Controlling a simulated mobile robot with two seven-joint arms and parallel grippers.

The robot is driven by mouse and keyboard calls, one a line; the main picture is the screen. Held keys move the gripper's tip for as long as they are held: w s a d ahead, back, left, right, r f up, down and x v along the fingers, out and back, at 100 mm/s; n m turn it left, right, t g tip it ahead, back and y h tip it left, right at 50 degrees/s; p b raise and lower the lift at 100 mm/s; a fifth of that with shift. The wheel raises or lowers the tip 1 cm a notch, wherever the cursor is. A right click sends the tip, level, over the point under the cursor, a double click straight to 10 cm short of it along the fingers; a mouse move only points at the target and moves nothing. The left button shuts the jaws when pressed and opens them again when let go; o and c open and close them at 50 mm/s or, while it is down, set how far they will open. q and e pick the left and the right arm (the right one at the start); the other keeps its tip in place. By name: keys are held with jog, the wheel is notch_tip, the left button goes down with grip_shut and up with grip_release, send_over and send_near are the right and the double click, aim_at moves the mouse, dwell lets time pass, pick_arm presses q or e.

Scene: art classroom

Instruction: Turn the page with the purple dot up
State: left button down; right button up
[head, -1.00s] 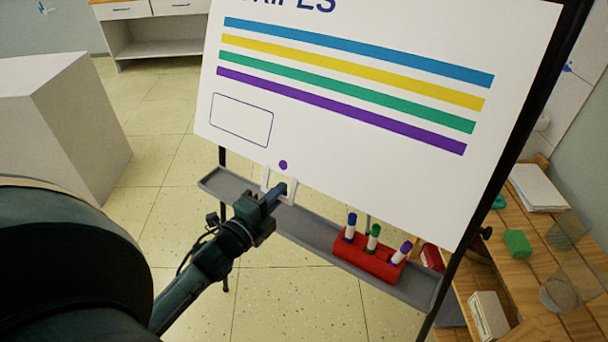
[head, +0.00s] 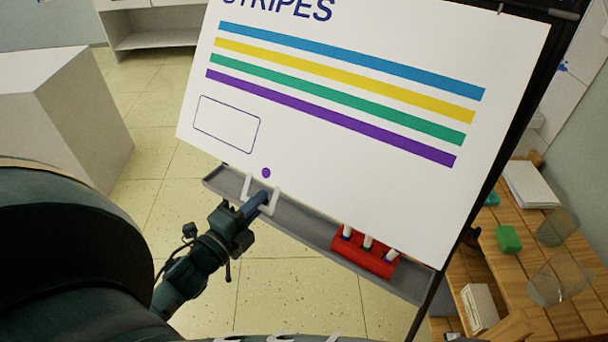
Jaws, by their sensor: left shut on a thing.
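The page (head: 330,165) headed "STRIPES" hangs on the easel with blue, yellow, green and purple stripes and an empty outlined box. The purple dot (head: 266,173) is at its lower edge, just above a white handle (head: 247,188). My left gripper (head: 262,200) is shut on this handle, below the dot and in front of the easel tray. The page's lower edge stands out from the easel frame and covers the upper parts of the markers. My right gripper is not in view.
The grey easel tray (head: 300,222) holds a red marker block (head: 362,252) with several markers. A wooden table (head: 525,270) at the right carries paper, a green block (head: 508,239) and clear cups. A white cabinet (head: 60,120) stands at the left.

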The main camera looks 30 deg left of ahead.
pick_arm(q)
jog(key=shift+r, duration=0.3)
jog(key=s+r+p, duration=0.3)
jog(key=s+r, duration=0.2)
jog(key=s, duration=0.2)
jog(key=shift+a+r+p, duration=0.15)
jog(key=shift+r+p, duration=0.15)
jog(key=shift+p, duration=0.05)
jog(key=shift+s, duration=0.1)
dwell(0.3)
jog(key=s+r, duration=0.6)
jog(key=r, duration=0.1)
jog(key=shift+a, duration=0.2)
dwell(0.4)
jog(key=shift+w+r, duration=0.1)
jog(key=shift+r, duration=0.05)
